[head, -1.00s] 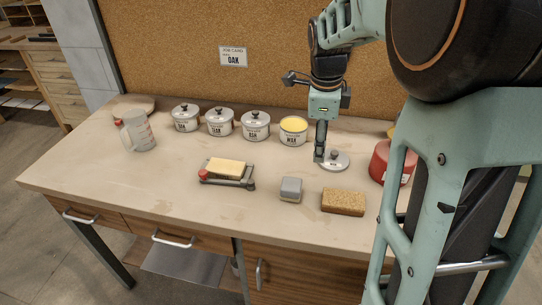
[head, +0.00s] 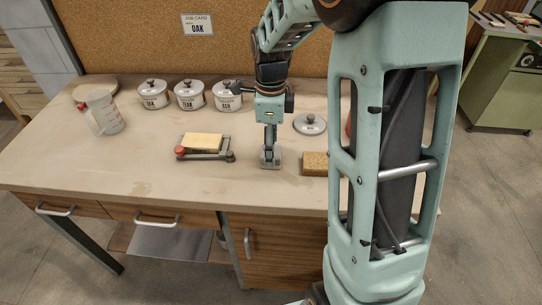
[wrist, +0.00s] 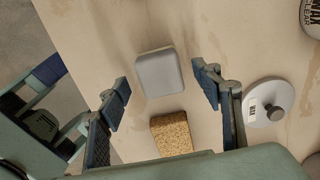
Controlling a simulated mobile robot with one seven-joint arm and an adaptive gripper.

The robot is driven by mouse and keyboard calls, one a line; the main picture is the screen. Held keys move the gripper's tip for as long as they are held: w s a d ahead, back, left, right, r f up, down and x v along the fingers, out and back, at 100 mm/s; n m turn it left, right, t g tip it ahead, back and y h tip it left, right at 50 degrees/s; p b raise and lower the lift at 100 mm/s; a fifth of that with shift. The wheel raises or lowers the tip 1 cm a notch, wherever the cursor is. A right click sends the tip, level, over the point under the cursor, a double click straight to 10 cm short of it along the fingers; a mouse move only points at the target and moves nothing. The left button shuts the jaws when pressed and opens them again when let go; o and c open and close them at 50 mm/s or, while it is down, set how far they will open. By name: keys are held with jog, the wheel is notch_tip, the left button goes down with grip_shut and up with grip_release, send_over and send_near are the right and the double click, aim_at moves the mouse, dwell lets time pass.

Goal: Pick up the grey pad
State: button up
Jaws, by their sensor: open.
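The grey pad (wrist: 160,72) is a small rounded block lying flat on the wooden bench top (head: 130,165). In the wrist view it shows whole between my two fingers, with a gap on each side. My gripper (wrist: 160,77) is open and empty. In the head view my gripper (head: 269,160) points straight down over the pad's place and hides most of the pad. How high the fingertips are above the bench is hard to tell.
A brown cork block (head: 314,164) lies close to the pad. A grey lid (head: 310,124) with a knob lies behind it. A clamp frame with a yellow block (head: 203,141) is to the left. Lidded pots (head: 190,95) and a clear jug (head: 102,112) stand further back.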

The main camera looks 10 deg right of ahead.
notch_tip(320, 180, down, 2)
jog(key=shift+f, duration=0.2)
jog(key=c, duration=1.3)
jog(key=shift+c, duration=0.2)
jog(key=shift+r, duration=0.15)
